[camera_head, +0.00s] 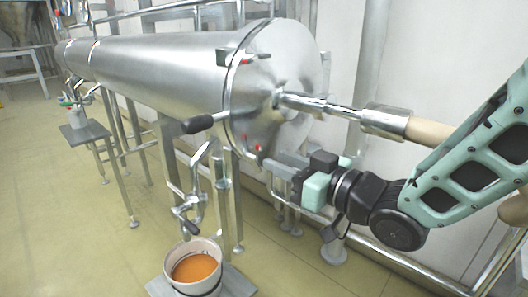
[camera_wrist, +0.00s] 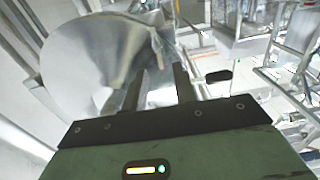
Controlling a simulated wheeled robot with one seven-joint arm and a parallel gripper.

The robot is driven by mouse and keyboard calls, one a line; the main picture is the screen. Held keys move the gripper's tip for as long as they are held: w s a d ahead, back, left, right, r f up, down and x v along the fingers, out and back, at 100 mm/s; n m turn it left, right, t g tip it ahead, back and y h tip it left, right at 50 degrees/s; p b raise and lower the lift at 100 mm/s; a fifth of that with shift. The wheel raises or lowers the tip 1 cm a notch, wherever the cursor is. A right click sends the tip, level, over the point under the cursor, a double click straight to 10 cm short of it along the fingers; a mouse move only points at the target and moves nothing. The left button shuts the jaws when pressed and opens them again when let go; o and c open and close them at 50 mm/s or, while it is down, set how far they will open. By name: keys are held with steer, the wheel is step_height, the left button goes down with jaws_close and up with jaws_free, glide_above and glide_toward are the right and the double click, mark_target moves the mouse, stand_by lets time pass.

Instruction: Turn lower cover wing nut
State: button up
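A long steel cylinder (camera_head: 165,68) has a round end cover (camera_head: 291,55), which also fills the upper left of the wrist view (camera_wrist: 85,60). The lower cover wing nut (camera_head: 259,149), with red tips, sits at the cover's lower rim. Another red-tipped wing nut (camera_head: 247,58) is at the upper rim. My gripper (camera_head: 271,166) is just below and right of the lower wing nut, pointing left at the rim. In the wrist view its two fingers (camera_wrist: 160,82) are apart with a gap between them. I cannot make out the wing nut there or tell whether it is touched.
A black-handled lever (camera_head: 204,122) juts from the cylinder's near side. A steel shaft (camera_head: 325,106) sticks out of the cover, above my gripper. A valve (camera_head: 187,207) hangs over a bucket of orange liquid (camera_head: 194,269). Stand legs are below; the floor at left is open.

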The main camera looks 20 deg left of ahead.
mark_target(262, 154)
steer(key=shift+x, duration=2.55)
jaws_close()
